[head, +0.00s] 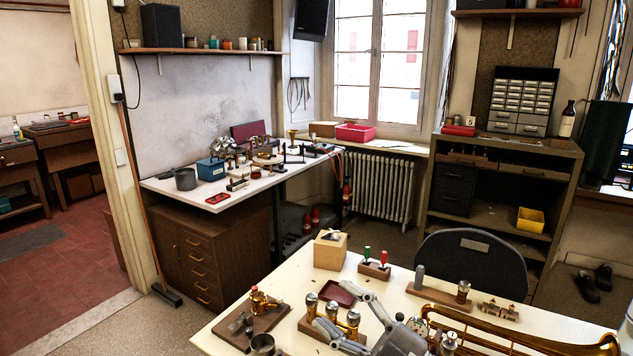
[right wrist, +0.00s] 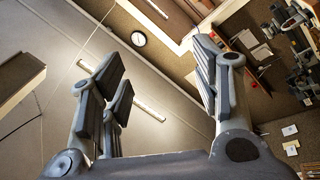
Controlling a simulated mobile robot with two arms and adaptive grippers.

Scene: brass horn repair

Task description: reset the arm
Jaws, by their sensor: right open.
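My right gripper (head: 334,307) shows low in the head view, grey, with its fingers spread over the front worktable (head: 225,340). In the right wrist view its fingers (right wrist: 158,78) stand wide apart with nothing between them. That view looks past the fingers toward the ceiling, with a round clock (right wrist: 138,38) and a light strip in the background. My left gripper is not in view.
Near the gripper are brass valve parts on a wooden block (head: 309,328), a dark red tray (head: 334,293) and a long brass horn slide (head: 510,340). A wooden box (head: 330,250) stands at the table's far edge. A black chair (head: 470,268) stands behind the table.

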